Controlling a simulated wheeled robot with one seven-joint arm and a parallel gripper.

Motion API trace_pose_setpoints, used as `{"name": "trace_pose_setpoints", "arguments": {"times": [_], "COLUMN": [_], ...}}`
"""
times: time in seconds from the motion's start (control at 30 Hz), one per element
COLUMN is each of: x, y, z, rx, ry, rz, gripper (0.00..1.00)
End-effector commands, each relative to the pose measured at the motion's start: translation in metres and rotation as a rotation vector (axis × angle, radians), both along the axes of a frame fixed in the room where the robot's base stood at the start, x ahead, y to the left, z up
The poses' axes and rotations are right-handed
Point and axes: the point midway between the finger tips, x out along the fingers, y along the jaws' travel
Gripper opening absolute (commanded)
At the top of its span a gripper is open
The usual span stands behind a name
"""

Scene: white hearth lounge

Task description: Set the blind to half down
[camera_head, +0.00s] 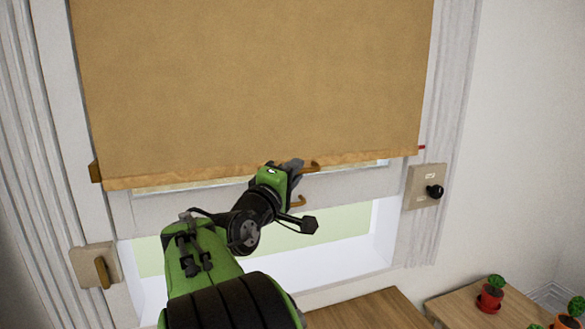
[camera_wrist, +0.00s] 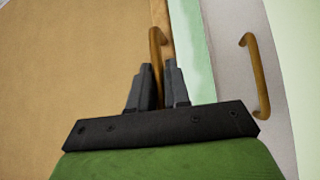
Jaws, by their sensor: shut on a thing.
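The tan blind (camera_head: 250,85) hangs over the upper part of the window, its slightly ragged bottom edge above the lower pane. It also fills the left of the wrist view (camera_wrist: 70,80). My gripper (camera_head: 300,165) is at the bottom edge, right of its middle. It is shut on the blind's brown pull (camera_wrist: 154,45), which stands between the two dark fingers in the wrist view. In the head view the gripper partly hides this pull (camera_head: 314,167). A small red mark (camera_head: 422,147) is on the right frame, close to the blind's bottom right corner.
A second brown handle (camera_head: 298,203) is on the pale window sash just below my gripper. A plate with a black knob (camera_head: 434,191) is at right, a plate with a brown lever (camera_head: 102,272) at left. Potted plants (camera_head: 491,296) stand on a wooden table at lower right.

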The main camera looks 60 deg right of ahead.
Motion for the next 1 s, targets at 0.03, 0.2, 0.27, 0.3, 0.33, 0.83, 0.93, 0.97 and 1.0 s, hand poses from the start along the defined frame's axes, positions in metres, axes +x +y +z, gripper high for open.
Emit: {"name": "trace_pose_setpoints", "arguments": {"times": [0.03,0.2,0.27,0.3,0.33,0.83,0.93,0.97,1.0], "x": [-0.0016,-0.0016,-0.0017,-0.0017,-0.0017,-0.0008,-0.0003,0.0001,0.0012], "y": [-0.0007,-0.0007,-0.0007,-0.0007,-0.0007,-0.0003,-0.0003,-0.0004,-0.0007], "z": [-0.0072,-0.0115,-0.0114,-0.0113,-0.0110,-0.0101,-0.0102,-0.0104,-0.0111], "rx": [0.002,0.001,0.001,0.001,0.001,-0.001,-0.001,-0.001,0.000], "ry": [0.002,0.001,0.000,0.000,0.000,0.000,0.000,0.000,0.000], "rz": [-0.005,-0.005,-0.005,-0.005,-0.005,-0.002,-0.001,-0.001,0.000], "gripper": [0.00,0.00,0.00,0.00,0.00,0.36,0.36,0.36,0.36]}}
